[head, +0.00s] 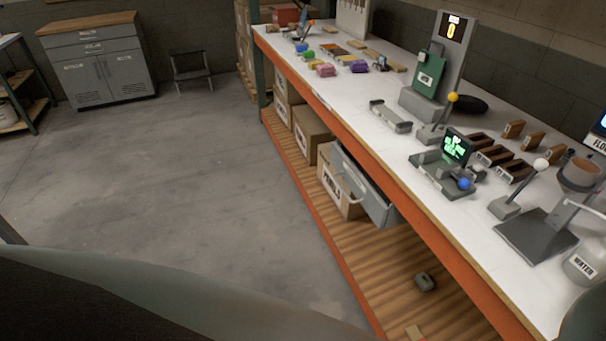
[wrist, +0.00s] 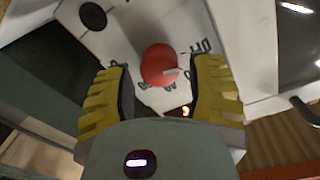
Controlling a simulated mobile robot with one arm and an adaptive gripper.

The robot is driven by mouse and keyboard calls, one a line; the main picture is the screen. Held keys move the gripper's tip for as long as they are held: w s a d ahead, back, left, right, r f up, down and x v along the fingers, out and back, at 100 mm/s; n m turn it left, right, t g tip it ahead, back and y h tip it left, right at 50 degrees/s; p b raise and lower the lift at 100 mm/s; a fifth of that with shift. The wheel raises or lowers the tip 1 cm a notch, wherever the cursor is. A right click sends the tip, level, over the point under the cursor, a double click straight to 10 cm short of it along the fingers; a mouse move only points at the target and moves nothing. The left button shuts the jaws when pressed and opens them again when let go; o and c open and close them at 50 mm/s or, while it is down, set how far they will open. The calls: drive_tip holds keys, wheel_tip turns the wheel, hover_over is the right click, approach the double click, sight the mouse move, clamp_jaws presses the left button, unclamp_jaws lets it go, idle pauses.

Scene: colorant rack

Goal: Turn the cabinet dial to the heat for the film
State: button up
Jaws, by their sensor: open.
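The red round dial (wrist: 157,64) sits on a white panel (wrist: 130,40) in the wrist view, with a short pale pointer mark on its right side. Dark markings ring the dial, rotated and too small to read with certainty. My gripper (wrist: 160,82) has two yellow ridged fingers standing apart, one on each side of the dial. I see gaps between the fingers and the dial; contact is not visible. The dial cannot be made out in the head view, and neither can my fingers.
In the wrist view a black round spot (wrist: 92,15) is on the panel and a small glowing mark (wrist: 186,111) lies below the dial. The head view shows a long cluttered workbench (head: 345,105), a grey cabinet (head: 98,72) and clear floor between them.

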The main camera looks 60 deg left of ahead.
drive_tip(key=shift+x, duration=0.85)
drive_tip(key=shift+w, duration=0.1)
drive_tip(key=shift+o, duration=0.4)
clamp_jaws()
